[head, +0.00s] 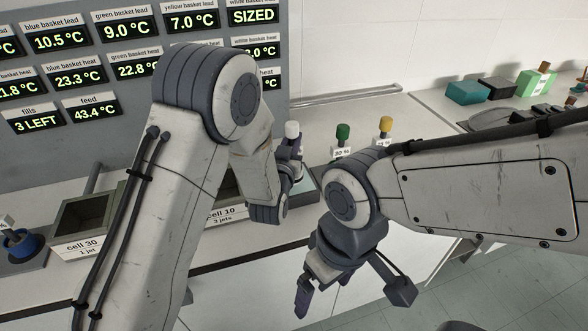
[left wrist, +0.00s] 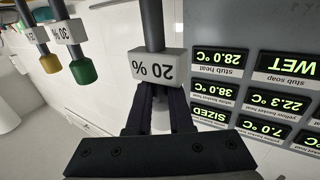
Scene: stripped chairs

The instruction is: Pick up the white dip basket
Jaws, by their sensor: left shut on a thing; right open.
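The white dip basket shows as a white knob (head: 292,130) on a handle in the head view. In the left wrist view its tag (left wrist: 157,66) reads 20 % upside down. My left gripper (left wrist: 155,98) is shut on the handle by the white knob, and the fingers partly cover it. In the head view my left wrist hides much of this grip and the lower part of the basket. My right gripper (head: 350,290) is open and empty, low in front of the counter.
A green-knobbed handle (head: 343,132) and a yellow-knobbed handle (head: 385,126) stand to the right. Trays labelled cell 30 (head: 82,245) and cell 10 (head: 222,213) are on the counter. A grey display panel (head: 50,40) stands behind. Coloured blocks (head: 466,92) lie at far right.

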